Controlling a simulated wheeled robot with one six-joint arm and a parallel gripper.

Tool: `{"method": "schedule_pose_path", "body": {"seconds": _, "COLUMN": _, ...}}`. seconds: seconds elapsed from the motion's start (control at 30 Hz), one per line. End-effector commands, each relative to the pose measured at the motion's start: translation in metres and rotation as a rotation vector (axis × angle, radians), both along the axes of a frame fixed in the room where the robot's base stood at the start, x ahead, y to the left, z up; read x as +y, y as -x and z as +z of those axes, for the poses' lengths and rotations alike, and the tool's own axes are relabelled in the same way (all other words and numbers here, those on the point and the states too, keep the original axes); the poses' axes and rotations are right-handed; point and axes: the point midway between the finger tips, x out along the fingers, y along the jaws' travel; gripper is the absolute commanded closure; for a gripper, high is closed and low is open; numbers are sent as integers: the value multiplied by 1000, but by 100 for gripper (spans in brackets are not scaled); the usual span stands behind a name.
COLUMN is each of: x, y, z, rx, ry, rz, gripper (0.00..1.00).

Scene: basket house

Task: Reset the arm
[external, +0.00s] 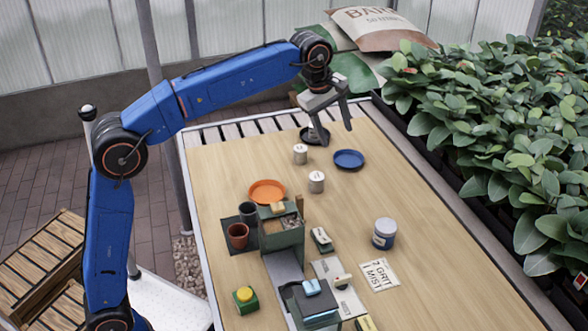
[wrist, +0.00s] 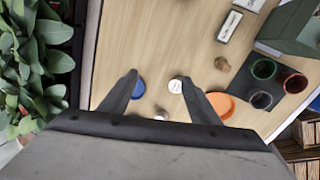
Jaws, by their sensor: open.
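My gripper (external: 333,133) is open and empty, raised over the far end of the wooden table (external: 225,158). My blue arm reaches up from the left and bends down to it. In the wrist view my gripper (wrist: 158,82) shows two dark fingers spread apart, with the tabletop below them.
An orange dish (external: 267,192), pots (external: 238,235), a green box (external: 282,240), a blue-and-white tub (external: 384,233) and a printed card (external: 379,275) are on the table. Leafy plants (external: 500,130) line the right side. A sack (external: 380,28) lies behind. The table's right part is mostly clear.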

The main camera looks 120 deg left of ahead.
Motion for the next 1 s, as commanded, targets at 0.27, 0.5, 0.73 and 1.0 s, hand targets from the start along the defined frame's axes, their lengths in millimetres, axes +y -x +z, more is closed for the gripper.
{"method": "schedule_pose_path", "body": {"seconds": 0.27, "x": -117, "y": -13, "z": 23, "rx": 26, "ry": -125, "rz": -359, "gripper": 44}}
{"method": "schedule_pose_path", "body": {"seconds": 0.5, "x": -215, "y": -6, "z": 24, "rx": 52, "ry": -233, "rz": -674, "gripper": 44}}
{"method": "schedule_pose_path", "body": {"seconds": 0.73, "x": -311, "y": 14, "z": 0, "rx": 88, "ry": -324, "rz": -998, "gripper": 44}}
{"method": "schedule_pose_path", "body": {"seconds": 1.0, "x": -420, "y": 60, "z": -60, "rx": 133, "ry": -414, "rz": -1412, "gripper": 44}}
